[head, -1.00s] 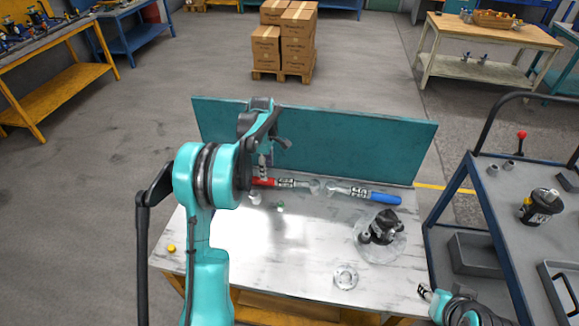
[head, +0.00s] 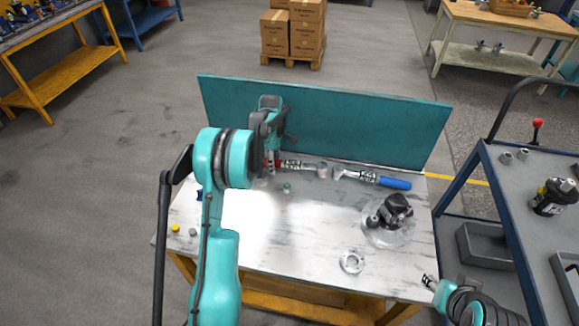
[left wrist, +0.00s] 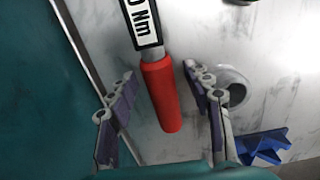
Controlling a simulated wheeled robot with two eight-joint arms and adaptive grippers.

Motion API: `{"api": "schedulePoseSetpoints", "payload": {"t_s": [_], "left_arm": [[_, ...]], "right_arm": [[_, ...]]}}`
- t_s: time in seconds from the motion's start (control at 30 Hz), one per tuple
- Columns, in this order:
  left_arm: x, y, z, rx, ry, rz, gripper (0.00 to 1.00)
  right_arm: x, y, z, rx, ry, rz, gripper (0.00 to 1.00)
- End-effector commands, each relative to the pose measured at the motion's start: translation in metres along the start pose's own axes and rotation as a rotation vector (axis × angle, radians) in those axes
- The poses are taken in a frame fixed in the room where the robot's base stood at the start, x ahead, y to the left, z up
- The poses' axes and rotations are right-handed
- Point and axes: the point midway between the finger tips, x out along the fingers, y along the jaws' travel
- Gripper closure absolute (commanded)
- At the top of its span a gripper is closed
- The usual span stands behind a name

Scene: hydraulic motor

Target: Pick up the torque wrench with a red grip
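The torque wrench with a red grip (left wrist: 162,95) lies on the marble-topped table near the teal back panel. In the head view its metal shaft and head (head: 302,166) point right, and its grip is mostly hidden behind my left gripper (head: 270,168). In the left wrist view the open fingers of my left gripper (left wrist: 163,103) stand on either side of the red grip, with gaps on both sides. A second wrench with a blue grip (head: 394,183) lies to the right. My right gripper (head: 430,283) is at the table's front right corner, too small to tell its state.
The teal panel (head: 330,125) rises along the table's back edge, close to the wrench. A black motor part (head: 392,212) on a clear disc and a metal ring (head: 352,262) are on the table (head: 300,235). A blue piece (left wrist: 263,146) lies near the grip. A grey cart (head: 520,215) stands right.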

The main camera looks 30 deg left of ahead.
Motion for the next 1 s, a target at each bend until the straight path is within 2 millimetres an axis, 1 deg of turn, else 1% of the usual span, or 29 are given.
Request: {"api": "schedulePoseSetpoints", "payload": {"t_s": [0.03,0.07,0.1,0.17,0.47,0.57,0.67,0.8,0.9,1.0], "left_arm": [[0.000,0.000,0.000,0.000,0.000,0.000,0.65],[0.000,0.000,0.000,0.000,0.000,0.000,0.73],[0.000,0.000,0.000,0.000,0.000,0.000,0.83],[0.000,0.000,0.000,0.000,0.000,0.000,0.99],[-0.001,0.000,0.000,0.000,0.000,0.000,1.00],[-0.009,0.000,0.000,0.000,0.000,0.000,1.00],[-0.026,0.000,0.000,0.000,0.000,0.000,1.00],[-0.057,0.000,0.000,0.000,0.000,0.000,1.00],[-0.076,0.000,0.000,0.000,0.000,0.000,1.00],[-0.090,0.000,0.000,0.000,0.000,0.000,1.00]], "right_arm": [[0.000,0.000,0.000,0.000,0.000,0.000,0.60],[0.000,0.000,0.000,0.000,0.000,0.000,0.60],[0.000,0.000,0.000,0.000,0.000,0.000,0.60],[0.000,0.000,0.000,0.000,0.000,0.000,0.60],[0.000,0.000,0.000,0.000,0.000,0.000,0.60],[-0.003,0.000,-0.002,0.000,0.000,0.000,0.60],[-0.009,0.000,-0.007,0.000,0.000,0.000,0.60],[-0.019,0.000,-0.014,0.000,0.000,0.000,0.60],[-0.024,0.000,-0.018,0.000,0.000,0.000,0.60],[-0.028,0.000,-0.020,0.000,0.000,0.000,0.60]]}}
